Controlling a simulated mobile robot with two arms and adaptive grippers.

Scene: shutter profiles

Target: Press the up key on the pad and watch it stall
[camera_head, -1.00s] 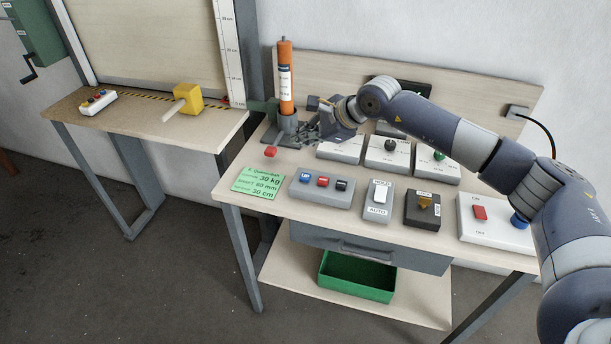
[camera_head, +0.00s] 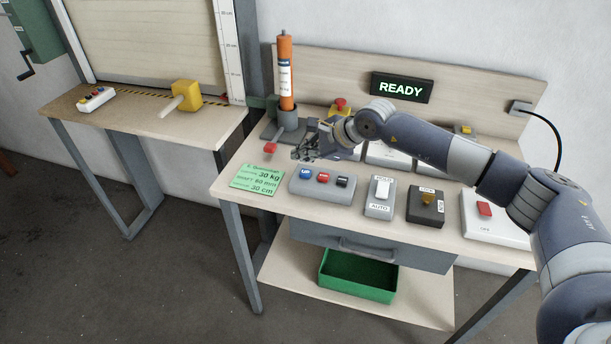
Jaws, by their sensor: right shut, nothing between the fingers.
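The grey key pad (camera_head: 322,188) lies near the front of the bench. It has a blue up key (camera_head: 306,174) at its left end, a red key (camera_head: 323,177) in the middle and a black key (camera_head: 343,181) at the right. My right gripper (camera_head: 299,154) is shut and empty. In the picture it shows just above the blue key, behind the pad; the picture does not show it touching the key. The beige shutter (camera_head: 150,40) stands at the back left beside a scale. A display (camera_head: 402,87) on the backboard reads READY. My left gripper is out of view.
An orange cylinder (camera_head: 286,75) stands in a grey holder left of my gripper. A green note (camera_head: 257,179) lies left of the pad. A toggle box (camera_head: 380,197) and a key-switch box (camera_head: 427,206) stand right. My arm partly covers the boxes behind.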

